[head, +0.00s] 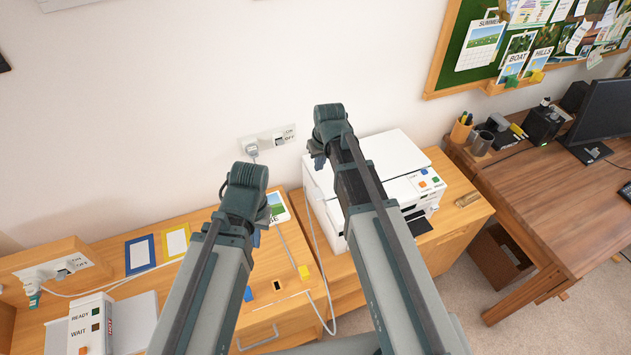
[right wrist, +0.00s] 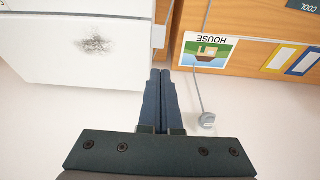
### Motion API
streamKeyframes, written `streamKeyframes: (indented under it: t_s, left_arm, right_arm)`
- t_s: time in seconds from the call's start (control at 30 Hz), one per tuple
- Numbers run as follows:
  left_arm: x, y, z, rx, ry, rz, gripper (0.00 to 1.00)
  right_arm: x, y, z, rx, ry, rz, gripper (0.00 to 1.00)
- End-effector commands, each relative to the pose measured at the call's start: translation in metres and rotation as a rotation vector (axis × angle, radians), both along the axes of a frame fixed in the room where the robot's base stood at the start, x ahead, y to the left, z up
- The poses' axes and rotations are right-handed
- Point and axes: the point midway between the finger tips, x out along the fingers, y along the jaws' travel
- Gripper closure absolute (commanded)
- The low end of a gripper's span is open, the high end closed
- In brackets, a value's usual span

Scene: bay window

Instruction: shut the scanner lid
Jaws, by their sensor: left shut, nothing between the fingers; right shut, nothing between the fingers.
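The white scanner (head: 403,158) is a printer-like box on the wooden cabinet. Its lid (head: 390,148) looks flat on top and no raised panel shows, though my right arm hides part of it. My right gripper (head: 318,160) is at the scanner's left rear side, partly hidden by its own wrist. In the right wrist view its fingers (right wrist: 160,78) are together and empty, beside the scanner's white side (right wrist: 60,85) with a grey speckled patch. My left gripper (head: 257,238) is shut and empty over the cabinet left of the scanner, mostly hidden by its wrist.
A HOUSE picture card (right wrist: 207,51) lies left of the scanner, near a wall socket (head: 267,140) with a plugged cable. A READY/WAIT box (head: 90,325) stands at front left. A wooden desk (head: 545,185) with a monitor (head: 605,110) is at right.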

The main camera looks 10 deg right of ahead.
Motion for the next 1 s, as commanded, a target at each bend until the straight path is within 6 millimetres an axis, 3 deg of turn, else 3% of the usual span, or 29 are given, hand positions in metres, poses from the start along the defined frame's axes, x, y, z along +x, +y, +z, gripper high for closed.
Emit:
streamKeyframes:
  t_s: [0.37,1.0]
  left_arm:
    - [0.0,0.0,-0.024,0.001,0.0,-0.004,1.0]
    - [0.0,0.0,-0.111,0.003,0.0,-0.013,1.0]
  right_arm:
    - [0.004,0.002,-0.024,0.0,0.001,0.001,1.0]
    - [0.023,0.006,-0.111,-0.001,0.001,0.001,1.0]
